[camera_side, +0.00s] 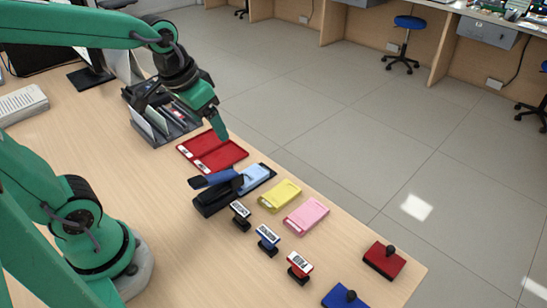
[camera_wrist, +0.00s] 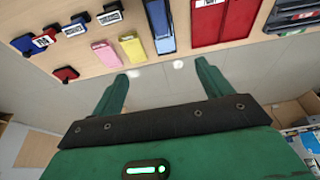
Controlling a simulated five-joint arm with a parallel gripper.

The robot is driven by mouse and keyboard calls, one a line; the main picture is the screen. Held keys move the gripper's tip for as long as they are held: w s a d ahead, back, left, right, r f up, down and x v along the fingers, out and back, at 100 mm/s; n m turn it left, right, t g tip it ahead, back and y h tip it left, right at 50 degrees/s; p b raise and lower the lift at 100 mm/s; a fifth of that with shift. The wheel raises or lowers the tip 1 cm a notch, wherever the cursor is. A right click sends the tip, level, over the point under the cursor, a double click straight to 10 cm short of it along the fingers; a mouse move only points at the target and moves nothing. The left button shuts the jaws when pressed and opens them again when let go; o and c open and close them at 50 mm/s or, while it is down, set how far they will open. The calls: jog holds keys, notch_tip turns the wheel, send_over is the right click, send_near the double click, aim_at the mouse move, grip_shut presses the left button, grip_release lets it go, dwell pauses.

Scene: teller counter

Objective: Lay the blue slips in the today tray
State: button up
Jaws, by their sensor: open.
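My gripper (camera_side: 222,133) is above the red tray's far side, apart from the slips. In the wrist view my gripper (camera_wrist: 162,70) is open, with nothing between its fingers.
A black and blue device (camera_side: 215,200) stands beside the slips. Yellow (camera_side: 281,195) and pink (camera_side: 306,216) pads lie to the right, with several stamps (camera_side: 266,240) in front. A dark organiser (camera_side: 170,127) stands behind left. Bare counter lies in front; floor lies beyond the edge.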

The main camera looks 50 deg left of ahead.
jog(key=w+f+g, duration=0.2)
jog(key=w+f, duration=0.4)
jog(key=g, duration=0.2)
send_over(252, 174)
jog(key=shift+s+f, duration=0.2)
jog(key=shift+f, duration=3.85)
jog(key=shift+f, duration=0.15)
jog(key=shift+f, duration=3.75)
jog(key=c, duration=1.1)
jog(key=shift+w, duration=0.2)
